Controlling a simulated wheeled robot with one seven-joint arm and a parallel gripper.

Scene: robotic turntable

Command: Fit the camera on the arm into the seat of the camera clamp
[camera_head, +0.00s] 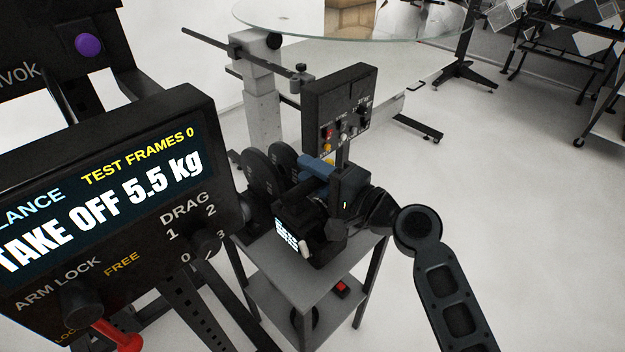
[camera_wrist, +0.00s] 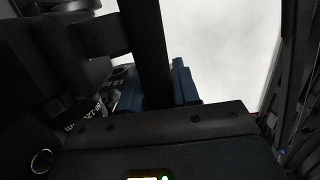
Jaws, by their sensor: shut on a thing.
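The camera (camera_head: 292,212) is a dark body with a small lit screen and a blue part on top. It is at the small grey stand in the head view. My gripper (camera_head: 340,190) is at its right side, shut on it; the fingertips are mostly hidden among dark parts. In the wrist view, a blue part (camera_wrist: 184,84) and a lens barrel with white markings (camera_wrist: 82,118) show behind a dark upright bar. I cannot tell whether the camera rests on the stand. The clamp's seat is not clearly identifiable; a dark frame with a purple knob (camera_head: 89,44) is at upper left.
A large display panel (camera_head: 110,200), reading "TAKE OFF 5.5 kg", fills the near left. Black weight discs (camera_head: 262,172) and a switch box (camera_head: 340,108) are close behind the camera. A glass-topped table (camera_head: 350,22) stands beyond. The floor at right is open.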

